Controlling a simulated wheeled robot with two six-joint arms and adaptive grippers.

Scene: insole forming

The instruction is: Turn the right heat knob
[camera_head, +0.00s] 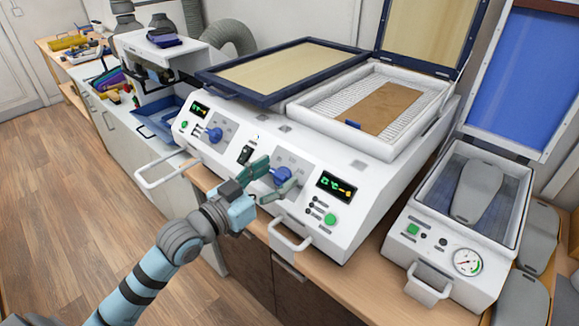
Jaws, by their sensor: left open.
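The right heat knob (283,175) is blue and sits on the sloped front panel of the white heating machine (345,235), left of a lit display (336,187). My left gripper (279,178) is in front of the panel with its fingers apart, one above and one below the knob. The fingers hide part of the knob, and I cannot tell whether they touch it. The left heat knob (214,134), also blue, sits further left on the same panel beside another display (200,109). My right gripper is not in view.
White handles (290,237) stick out from the machine's front near my left arm. A vacuum press (418,228) with a gauge and a grey insole (477,190) stands to the right. Grey insoles (537,236) lie at the right edge. Open wooden floor is at the left.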

